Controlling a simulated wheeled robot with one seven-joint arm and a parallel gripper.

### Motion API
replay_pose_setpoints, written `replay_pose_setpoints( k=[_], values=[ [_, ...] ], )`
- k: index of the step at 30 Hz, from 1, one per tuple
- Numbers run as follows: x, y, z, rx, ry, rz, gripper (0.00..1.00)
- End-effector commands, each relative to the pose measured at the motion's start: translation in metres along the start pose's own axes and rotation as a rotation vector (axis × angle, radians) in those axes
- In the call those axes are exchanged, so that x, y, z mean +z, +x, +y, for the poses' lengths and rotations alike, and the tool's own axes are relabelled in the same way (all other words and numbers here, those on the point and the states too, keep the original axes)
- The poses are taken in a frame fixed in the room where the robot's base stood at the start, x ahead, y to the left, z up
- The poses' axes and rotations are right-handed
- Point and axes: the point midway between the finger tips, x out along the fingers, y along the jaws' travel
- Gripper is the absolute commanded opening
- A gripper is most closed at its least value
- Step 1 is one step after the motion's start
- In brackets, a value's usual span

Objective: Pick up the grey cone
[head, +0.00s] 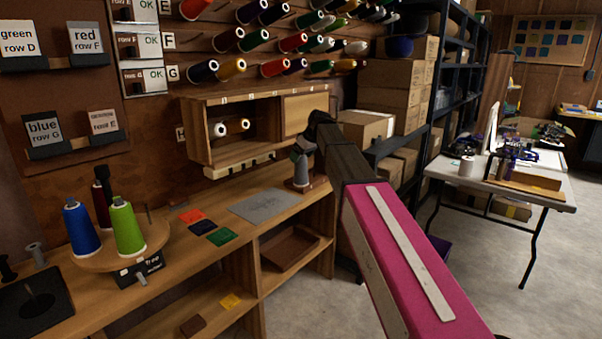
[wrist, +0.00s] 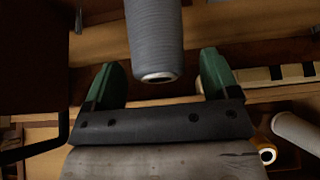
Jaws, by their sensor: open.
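The grey cone (head: 302,175) stands upright on the right end of the wooden bench, just right of a grey mat. In the wrist view the grey cone (wrist: 153,35) shows large, with its narrow pale-ringed end towards me. My gripper (head: 299,155) is at the top of the cone, partly hiding it in the head view. In the wrist view my gripper (wrist: 160,65) is open, its two green fingers apart, one to each side of the cone's narrow end. I see gaps on both sides of the cone; contact is not visible.
The grey mat (head: 265,204) lies flat on the bench. A round wooden stand (head: 103,257) with blue, green and dark red cones is at left. Shelving (head: 430,120) stands behind at right.

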Motion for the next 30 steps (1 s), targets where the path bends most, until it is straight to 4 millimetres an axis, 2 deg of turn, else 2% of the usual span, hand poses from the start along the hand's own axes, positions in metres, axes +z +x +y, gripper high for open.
replay_pose_setpoints(
  k=[4,12,14,15,19,20,21,30],
  values=[
    [-0.001,0.021,0.001,0.0,0.0,-0.001,0.81],
    [0.0,0.026,0.001,0.0,0.0,0.0,0.81],
    [0.0,0.026,0.001,0.0,0.0,0.0,0.65],
    [0.0,0.026,0.001,0.0,0.0,0.0,0.52],
    [0.0,0.026,0.001,0.0,0.0,0.0,0.1],
    [0.0,0.026,0.001,0.0,0.0,0.0,0.1],
    [0.0,0.026,0.001,0.0,0.0,0.0,0.04],
    [-0.005,0.018,0.001,0.001,0.0,0.001,0.04]
  ],
)
